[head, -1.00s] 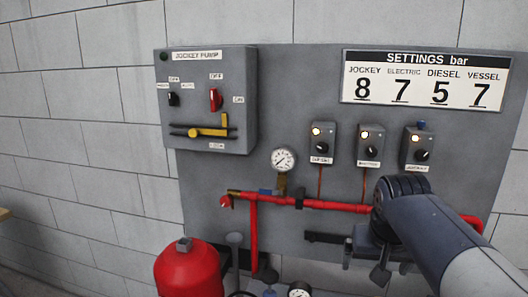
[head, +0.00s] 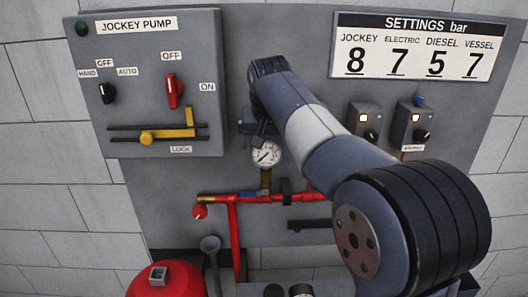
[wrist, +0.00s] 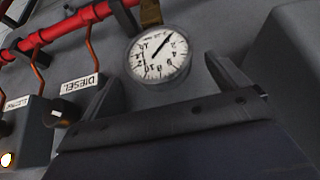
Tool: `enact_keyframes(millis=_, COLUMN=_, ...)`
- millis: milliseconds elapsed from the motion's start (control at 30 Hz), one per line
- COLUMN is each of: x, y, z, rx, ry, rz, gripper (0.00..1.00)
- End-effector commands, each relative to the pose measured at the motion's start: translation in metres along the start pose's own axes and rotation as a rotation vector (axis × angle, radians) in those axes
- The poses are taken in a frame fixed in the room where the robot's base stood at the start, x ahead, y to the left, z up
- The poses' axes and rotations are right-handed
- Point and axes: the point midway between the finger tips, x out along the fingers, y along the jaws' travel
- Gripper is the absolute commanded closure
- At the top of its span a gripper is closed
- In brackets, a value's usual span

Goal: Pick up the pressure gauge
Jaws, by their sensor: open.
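The pressure gauge (head: 267,154) has a round white dial. It sits on a short brass stem above the red pipe in the head view. In the wrist view the gauge (wrist: 159,53) appears upside down, just beyond my fingertips and roughly between them. My gripper (wrist: 162,72) is open and empty, with one finger on each side of the dial in the picture. In the head view my gripper (head: 257,128) is just above the gauge, partly hidden by my wrist. I cannot tell whether a finger touches the gauge.
The red pipe (head: 255,199) runs below the gauge. The jockey pump box (head: 150,80) stands out at left. Small control boxes (head: 363,123) are at right, partly behind my arm; one labelled DIESEL (wrist: 62,110) is near my fingers. A second dial (head: 301,290) is at the bottom.

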Motion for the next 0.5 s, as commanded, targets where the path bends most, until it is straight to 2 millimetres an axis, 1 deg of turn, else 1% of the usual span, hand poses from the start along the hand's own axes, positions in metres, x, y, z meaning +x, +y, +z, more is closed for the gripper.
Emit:
enact_keyframes(millis=167, x=0.012, y=0.0, z=0.0, rx=0.0, ry=-0.001, rz=0.0, gripper=0.05)
enact_keyframes(millis=400, x=0.048, y=-0.001, z=0.001, rx=0.0, ry=-0.003, rz=0.001, gripper=0.05)
enact_keyframes(millis=500, x=0.056, y=-0.001, z=0.002, rx=0.0, ry=-0.001, rz=0.0, gripper=0.05)
